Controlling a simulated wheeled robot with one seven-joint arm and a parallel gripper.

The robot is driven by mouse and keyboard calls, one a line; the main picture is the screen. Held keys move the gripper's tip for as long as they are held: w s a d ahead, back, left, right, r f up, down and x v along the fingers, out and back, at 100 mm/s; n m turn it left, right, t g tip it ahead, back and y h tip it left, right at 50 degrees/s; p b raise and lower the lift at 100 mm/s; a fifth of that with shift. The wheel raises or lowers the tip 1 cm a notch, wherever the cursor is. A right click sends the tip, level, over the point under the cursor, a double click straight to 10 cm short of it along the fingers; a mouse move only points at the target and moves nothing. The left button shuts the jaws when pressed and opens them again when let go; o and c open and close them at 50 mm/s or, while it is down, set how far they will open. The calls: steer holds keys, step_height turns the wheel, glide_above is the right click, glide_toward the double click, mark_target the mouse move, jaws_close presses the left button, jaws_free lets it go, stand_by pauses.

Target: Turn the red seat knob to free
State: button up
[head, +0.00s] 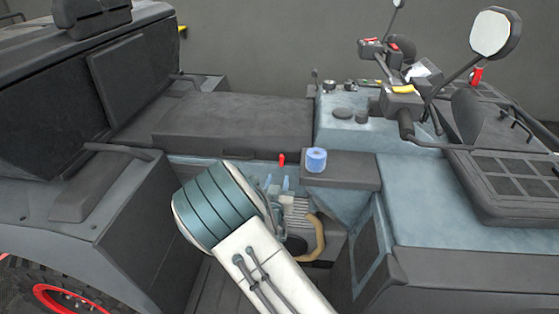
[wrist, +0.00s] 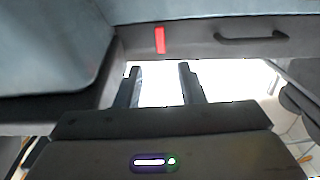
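The red seat knob (head: 281,160) is a small upright red piece at the front edge below the dark seat (head: 235,125) in the head view. In the wrist view the red knob (wrist: 160,40) stands upright on a dark panel, ahead of my gripper and roughly centred between its fingers. My gripper (wrist: 158,70) is open and empty, with its two dark fingers apart and not touching the knob. In the head view my arm's wrist hides most of the gripper, just below the knob.
A blue roll-like object (head: 316,159) sits on a dark ledge (head: 345,172) right of the knob. A dark handle (wrist: 251,37) is right of the knob in the wrist view. Handlebars with a mirror (head: 494,33) rise at the right. A tan curved hose (head: 318,240) lies below.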

mark_target(281, 161)
steer(key=w+p, duration=0.1)
steer(key=w, duration=0.8)
steer(key=shift+w+d, duration=0.15)
steer(key=shift+w, duration=0.05)
jaws_close()
